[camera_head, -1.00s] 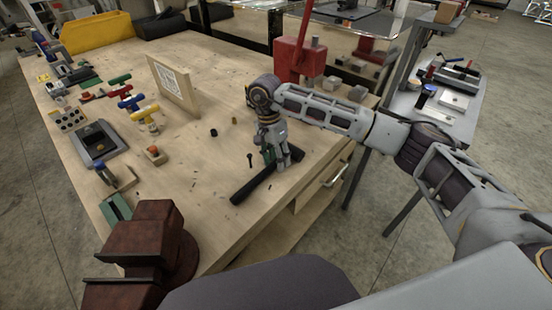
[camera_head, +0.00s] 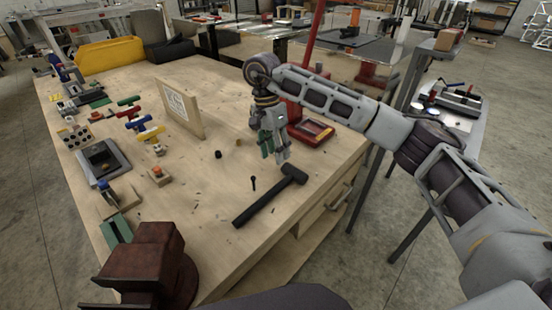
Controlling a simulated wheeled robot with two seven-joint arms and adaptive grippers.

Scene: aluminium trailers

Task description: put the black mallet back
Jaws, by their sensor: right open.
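The black mallet (camera_head: 264,202) lies flat on the wooden workbench (camera_head: 200,190) near its right front edge. Its head is at the upper right end and its handle points down and left. My right gripper (camera_head: 274,157) hangs fingers down just behind and above the mallet, apart from it. Its fingers are open with nothing between them. My left gripper is not in view.
A small black bolt (camera_head: 253,183) and dark cap (camera_head: 218,154) are near the mallet. A red vise (camera_head: 148,260) stands at the front left. An upright board (camera_head: 180,108) and several coloured T-handles (camera_head: 137,122) stand left. A red press base (camera_head: 311,133) is behind my gripper.

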